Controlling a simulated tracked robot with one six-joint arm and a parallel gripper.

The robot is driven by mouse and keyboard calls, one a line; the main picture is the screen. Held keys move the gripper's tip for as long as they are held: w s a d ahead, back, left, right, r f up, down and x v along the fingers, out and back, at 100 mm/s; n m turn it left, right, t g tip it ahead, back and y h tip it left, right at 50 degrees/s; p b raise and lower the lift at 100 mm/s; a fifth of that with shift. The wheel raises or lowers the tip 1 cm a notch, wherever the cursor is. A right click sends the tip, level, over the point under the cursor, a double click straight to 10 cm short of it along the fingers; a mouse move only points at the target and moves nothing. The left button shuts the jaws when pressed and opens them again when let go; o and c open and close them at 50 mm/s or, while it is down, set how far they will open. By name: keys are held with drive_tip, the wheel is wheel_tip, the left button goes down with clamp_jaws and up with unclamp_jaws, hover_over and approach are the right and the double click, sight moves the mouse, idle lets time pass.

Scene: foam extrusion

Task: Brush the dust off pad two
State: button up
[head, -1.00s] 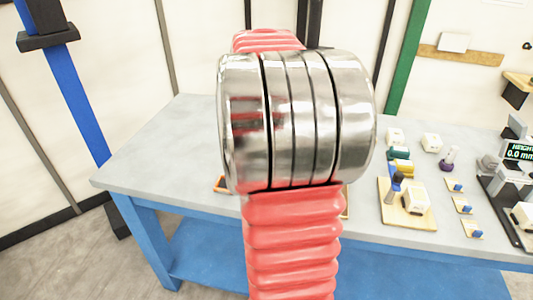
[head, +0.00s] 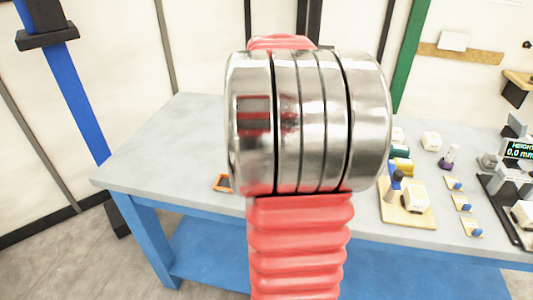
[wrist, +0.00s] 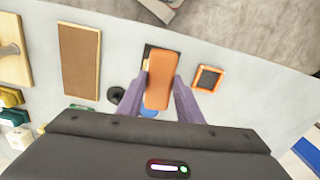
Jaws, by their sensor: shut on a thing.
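My gripper (wrist: 160,92) is shut on an orange-brown block (wrist: 159,80), held between its two purple-grey fingers in the wrist view. It may be the brush; no bristles show. A dark piece and a blue piece show partly behind the block, and I cannot tell what they are. Three small tan plates with blue parts (head: 454,184) (head: 462,203) (head: 472,228) stand in a row at the right of the table in the head view. I cannot tell which is pad two, and no dust can be made out. My arm hides the gripper in the head view.
An orange-framed dark square (wrist: 207,79) lies right of the gripper. A wood-framed brown board (wrist: 79,62) and a round black thing (wrist: 116,96) lie to its left. A tan board (head: 407,215) with a pale block and a height display (head: 519,152) stand on the grey table (head: 160,150).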

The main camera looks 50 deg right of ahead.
drive_tip(key=shift+f, duration=2)
drive_tip(key=shift+f, duration=0.5)
drive_tip(key=shift+w+d+f, duration=0.1)
drive_tip(key=shift+w+d, duration=0.1)
drive_tip(key=shift+d, duration=0.25)
drive_tip(key=shift+w+d, duration=0.2)
drive_tip(key=shift+d, duration=0.25)
drive_tip(key=shift+d, duration=0.1)
drive_tip(key=shift+w+d, duration=0.4)
drive_tip(key=shift+d, duration=0.45)
drive_tip(key=shift+s+a, duration=0.1)
drive_tip(key=shift+a, duration=0.05)
